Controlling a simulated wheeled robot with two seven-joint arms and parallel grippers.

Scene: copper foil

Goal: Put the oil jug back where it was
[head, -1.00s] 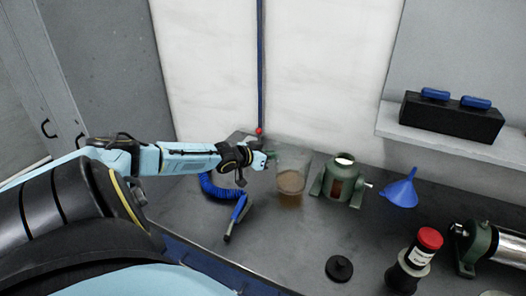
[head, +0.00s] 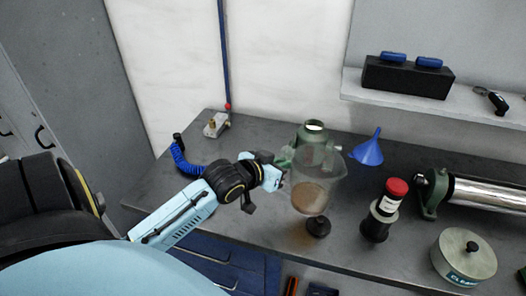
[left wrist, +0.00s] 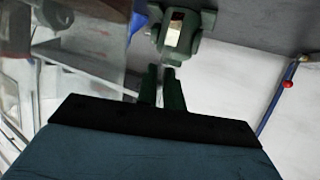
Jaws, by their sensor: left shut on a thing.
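The oil jug (head: 312,196) is a clear jug with brown oil in its lower part. In the head view it is upright, in front of the green machine body (head: 310,135) and just behind a black cap (head: 318,227). My left gripper (head: 285,160) is shut on the jug at its left side; the exact hold is hard to see. In the left wrist view the gripper's green fingers (left wrist: 162,85) are close together, and the clear jug wall (left wrist: 95,45) shows at the left. Whether the jug's base touches the bench cannot be told. My right gripper is not in view.
A blue funnel (head: 369,152), a red-capped bottle (head: 383,212), a round tin (head: 464,258) and a chrome cylinder (head: 480,192) stand to the right. A blue coiled hose (head: 184,163) lies at the left. The bench (head: 255,130) is clear behind my gripper.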

